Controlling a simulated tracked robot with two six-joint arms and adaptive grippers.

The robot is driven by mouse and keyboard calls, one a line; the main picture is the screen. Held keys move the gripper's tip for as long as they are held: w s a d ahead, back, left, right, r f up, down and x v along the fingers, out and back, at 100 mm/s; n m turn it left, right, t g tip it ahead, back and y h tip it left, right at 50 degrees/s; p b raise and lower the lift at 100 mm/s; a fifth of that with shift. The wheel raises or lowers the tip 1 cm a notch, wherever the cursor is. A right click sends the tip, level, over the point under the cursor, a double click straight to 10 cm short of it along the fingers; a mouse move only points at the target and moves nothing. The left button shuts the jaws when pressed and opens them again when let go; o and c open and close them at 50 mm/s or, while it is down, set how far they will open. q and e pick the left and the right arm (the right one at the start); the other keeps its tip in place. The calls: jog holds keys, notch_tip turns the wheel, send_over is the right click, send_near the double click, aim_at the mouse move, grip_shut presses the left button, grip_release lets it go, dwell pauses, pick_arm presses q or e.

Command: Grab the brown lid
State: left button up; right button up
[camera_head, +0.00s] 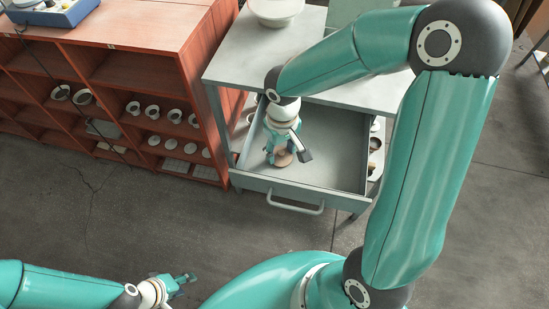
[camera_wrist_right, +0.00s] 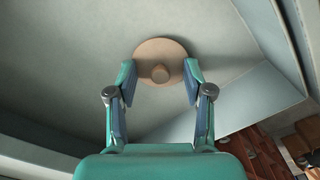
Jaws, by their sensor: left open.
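The brown lid (camera_head: 283,158) is a round disc inside the open grey drawer (camera_head: 336,150). In the right wrist view the lid (camera_wrist_right: 160,50) shows its small round knob between my fingers, with clear space on both sides of the knob. My right gripper (camera_head: 287,157) points down into the drawer over the lid. In the wrist view the right gripper (camera_wrist_right: 160,75) is open, its fingertips at the left and right edges of the disc; I cannot tell whether they touch it. My left gripper (camera_head: 190,279) is open and empty, low in the head view, far from the drawer.
The drawer's front wall and handle (camera_head: 296,203) stand near my right gripper. A white bowl (camera_head: 275,10) sits on the grey cabinet top. A red-brown shelf (camera_head: 150,60) with several cups stands at left. The floor in front is clear.

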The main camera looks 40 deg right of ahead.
jog(key=shift+s+f, duration=0.2)
jog(key=c, duration=0.4)
jog(key=shift+c, duration=0.8)
